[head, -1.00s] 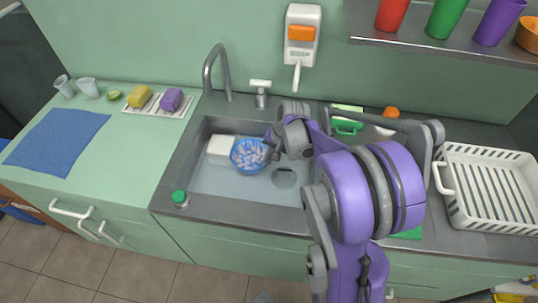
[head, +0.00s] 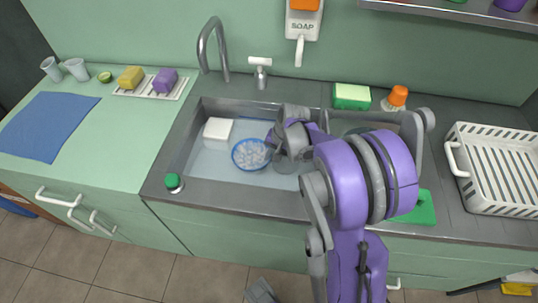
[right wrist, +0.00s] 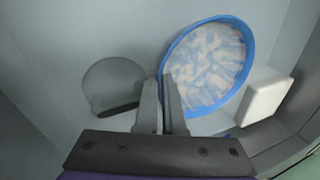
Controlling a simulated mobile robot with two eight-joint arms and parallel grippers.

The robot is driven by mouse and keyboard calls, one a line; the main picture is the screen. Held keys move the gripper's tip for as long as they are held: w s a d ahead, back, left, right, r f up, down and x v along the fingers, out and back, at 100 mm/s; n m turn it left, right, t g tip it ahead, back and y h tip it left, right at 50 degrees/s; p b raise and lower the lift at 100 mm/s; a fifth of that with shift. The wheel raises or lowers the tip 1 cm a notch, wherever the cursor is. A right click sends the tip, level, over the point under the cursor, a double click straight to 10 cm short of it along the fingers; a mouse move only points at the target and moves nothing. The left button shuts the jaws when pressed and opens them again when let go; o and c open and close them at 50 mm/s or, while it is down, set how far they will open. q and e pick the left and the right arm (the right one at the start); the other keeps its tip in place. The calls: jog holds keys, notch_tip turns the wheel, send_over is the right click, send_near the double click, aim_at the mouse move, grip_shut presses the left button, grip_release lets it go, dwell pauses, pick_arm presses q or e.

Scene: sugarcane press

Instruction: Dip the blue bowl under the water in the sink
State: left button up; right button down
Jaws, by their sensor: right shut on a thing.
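The blue bowl (head: 251,155) is in the sink (head: 166,160), left of the drain. In the head view its rim shows as a blue ring around a pale, mottled inside. In the right wrist view the bowl (right wrist: 207,68) appears tilted, with a white and pinkish-brown mottled inside. The water (head: 205,168) is a pale, clear layer over the sink floor. I cannot tell exactly how deep the rim sits.
A white block (head: 218,128) lies in the sink close to the bowl. The faucet (head: 212,48) stands behind the sink. A green-capped item (head: 174,182) is at the front left rim. A white dish rack (head: 492,168) is at the right.

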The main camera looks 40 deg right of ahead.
jog(key=shift+f, duration=0.35)
jog(key=shift+w+d, duration=0.25)
jog(key=shift+d, duration=0.05)
dwell(2.8)
jog(key=shift+s+a, duration=0.25)
jog(key=shift+a, duration=0.05)
jog(key=shift+w+d, duration=0.25)
jog(key=shift+d, duration=0.05)
dwell(0.5)
jog(key=shift+r+p, duration=3.05)
jog(key=shift+r, duration=1.55)
notch_tip(320, 180, up, 8)
jog(key=p, duration=0.5)
jog(key=shift+r+p, duration=0.2)
jog(key=shift+p, duration=0.2)
